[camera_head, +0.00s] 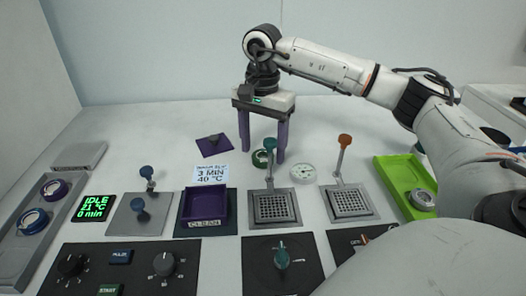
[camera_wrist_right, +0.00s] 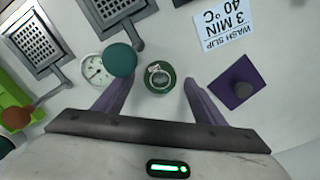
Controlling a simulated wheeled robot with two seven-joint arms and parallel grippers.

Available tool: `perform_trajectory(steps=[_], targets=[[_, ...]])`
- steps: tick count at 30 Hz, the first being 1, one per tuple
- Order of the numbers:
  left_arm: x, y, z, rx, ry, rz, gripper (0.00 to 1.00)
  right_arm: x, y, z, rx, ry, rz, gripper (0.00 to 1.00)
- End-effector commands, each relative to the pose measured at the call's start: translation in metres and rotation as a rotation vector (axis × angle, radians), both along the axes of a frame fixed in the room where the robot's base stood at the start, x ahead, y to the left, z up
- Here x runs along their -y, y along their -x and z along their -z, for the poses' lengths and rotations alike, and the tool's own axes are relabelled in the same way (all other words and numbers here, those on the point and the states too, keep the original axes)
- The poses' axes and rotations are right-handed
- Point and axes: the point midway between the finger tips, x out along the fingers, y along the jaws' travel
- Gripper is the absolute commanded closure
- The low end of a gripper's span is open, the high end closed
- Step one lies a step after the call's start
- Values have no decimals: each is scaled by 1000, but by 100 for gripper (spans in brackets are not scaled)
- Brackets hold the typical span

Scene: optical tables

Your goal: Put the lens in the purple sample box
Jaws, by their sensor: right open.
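A small round piece with a dark green rim and clear centre (camera_head: 260,158), which looks like the lens, lies on the white table. It also shows in the wrist view (camera_wrist_right: 160,77). My right gripper (camera_head: 263,147) points down above it, open and empty. In the wrist view the piece sits between its two purple fingers. A purple square lid with a dark knob (camera_head: 213,145) lies left of the gripper. My left gripper is not in view.
A white dial gauge (camera_head: 303,172) lies right of the green-rimmed piece. Two perforated plates (camera_head: 274,208) (camera_head: 350,202) with upright levers, teal-knobbed and orange-knobbed, stand in front. A green tray (camera_head: 393,175) is at right, a grey tray (camera_head: 52,240) with ringed discs at left. Control panels (camera_head: 125,268) line the front.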

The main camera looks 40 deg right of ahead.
Motion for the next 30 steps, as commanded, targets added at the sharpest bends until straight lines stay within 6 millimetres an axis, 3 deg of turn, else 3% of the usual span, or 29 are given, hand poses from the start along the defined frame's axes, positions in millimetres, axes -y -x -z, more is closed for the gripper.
perform_trajectory(steps=[3,11,20,26,30], targets=[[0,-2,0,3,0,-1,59,0,0,13,-1,0,0,36],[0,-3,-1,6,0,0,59,0,0,15,0,0,0,36],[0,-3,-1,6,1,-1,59,0,0,14,1,0,0,85],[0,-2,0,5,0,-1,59,0,0,13,1,0,0,85],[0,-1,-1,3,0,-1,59,0,-1,-1,4,-1,0,85]])
